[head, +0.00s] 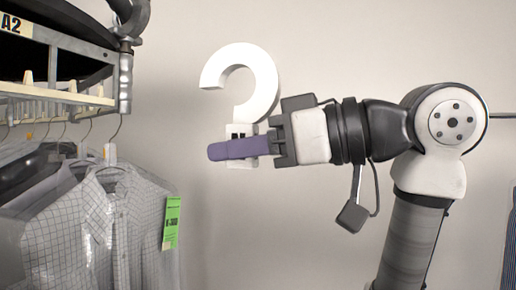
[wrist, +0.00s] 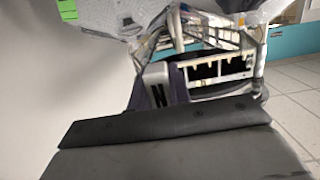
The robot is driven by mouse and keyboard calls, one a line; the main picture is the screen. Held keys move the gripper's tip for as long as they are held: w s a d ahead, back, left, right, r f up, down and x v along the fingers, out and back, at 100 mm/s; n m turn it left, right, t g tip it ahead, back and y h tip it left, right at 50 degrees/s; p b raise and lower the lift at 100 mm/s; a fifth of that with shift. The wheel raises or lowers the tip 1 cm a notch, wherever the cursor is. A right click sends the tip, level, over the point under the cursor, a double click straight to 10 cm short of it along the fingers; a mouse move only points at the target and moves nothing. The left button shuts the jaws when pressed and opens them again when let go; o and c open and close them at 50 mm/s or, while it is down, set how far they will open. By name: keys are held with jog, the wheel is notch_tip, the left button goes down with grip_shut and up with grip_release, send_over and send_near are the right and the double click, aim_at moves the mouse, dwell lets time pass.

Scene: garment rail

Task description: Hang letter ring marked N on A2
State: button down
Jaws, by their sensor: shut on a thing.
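The letter ring (head: 265,85) is a white open hook with a squared lower part, standing upright with its curl at the top. In the wrist view, its block shows a black N (wrist: 157,95) between the purple fingers. My gripper (head: 238,149) is shut on the ring's lower part, in mid-air to the right of the rail. The purple fingers hide some of that part. The ring is clear of the frame.
Clothes hang below the frame, including a checked shirt (head: 105,225) under clear covering with a green tag (head: 171,222). A grey metal post with a curved top (head: 126,75) stands at the frame's right end. Open space lies between post and ring.

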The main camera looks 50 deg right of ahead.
jog(key=r+x, duration=0.2)
jog(key=x, duration=1.5)
jog(key=shift+w+r, duration=0.15)
jog(key=shift+r, duration=0.2)
jog(key=shift+w, duration=0.15)
dwell(0.6)
jog(key=shift+w+a+r, duration=0.15)
jog(key=shift+w+a, duration=0.05)
jog(key=shift+w, duration=0.4)
jog(key=shift+w+a+r, duration=0.15)
jog(key=shift+w+a, duration=0.1)
jog(key=shift+w, duration=0.35)
jog(key=shift+w+a+r, duration=0.2)
jog(key=shift+w, duration=0.35)
jog(key=shift+r+x, duration=0.2)
jog(key=shift+x, duration=1.05)
jog(key=shift+r+x, duration=0.2)
jog(key=shift+x, duration=1.05)
jog(key=shift+f+b, duration=0.8)
jog(key=shift+f, duration=0.45)
